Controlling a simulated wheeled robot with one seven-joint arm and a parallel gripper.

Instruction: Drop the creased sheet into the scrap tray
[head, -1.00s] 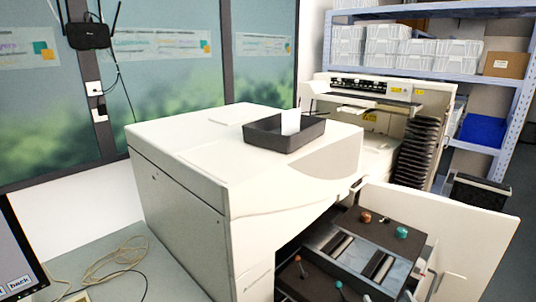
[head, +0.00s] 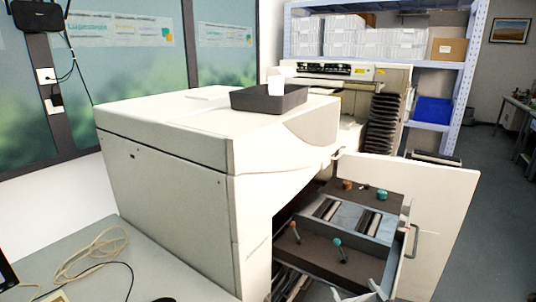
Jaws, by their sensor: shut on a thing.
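A pale grey part of my gripper (head: 376,290) shows at the bottom edge, in front of the open drawer. It is shut on a pale, thin thing that looks like the creased sheet (head: 348,296); most of it is cut off by the frame. A black open tray (head: 293,98) sits on top of the white printer. A small white piece (head: 276,86) stands upright in this tray. My gripper is low and to the right of the tray, well apart from it.
The white printer (head: 165,140) fills the middle. Its drawer stands open, with rollers, orange and teal knobs (head: 382,195) and a white front panel (head: 440,215). A shelf with bins (head: 370,38) stands behind. Cables (head: 95,250) lie on the table at left.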

